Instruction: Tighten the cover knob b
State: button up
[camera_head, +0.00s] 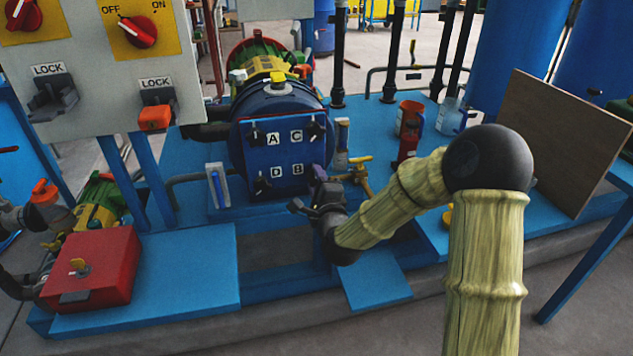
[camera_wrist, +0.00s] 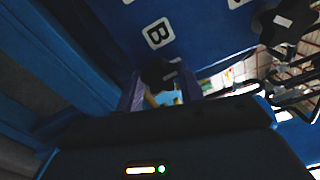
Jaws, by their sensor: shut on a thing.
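The blue square cover (camera_head: 283,150) on the front of the autoclave carries black knobs beside white labels A, B, C and D. My gripper (camera_head: 317,186) is at the cover's lower right corner, by label B, and hides knob b in the head view. In the wrist view, knob b (camera_wrist: 158,73) is a dark round knob close to label B (camera_wrist: 158,33). My gripper (camera_wrist: 161,88) has its fingers on either side of this knob and is shut on it. Another black knob (camera_wrist: 285,22) shows at the upper right of the wrist view.
A yellow-handled valve (camera_head: 360,175) stands just right of my gripper. A red box (camera_head: 92,268) and a grey switch panel (camera_head: 95,75) are at the left. A brown board (camera_head: 567,140) leans at the right.

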jog(key=shift+f+m, duration=0.15)
jog(key=shift+m, duration=0.25)
jog(key=o, duration=1)
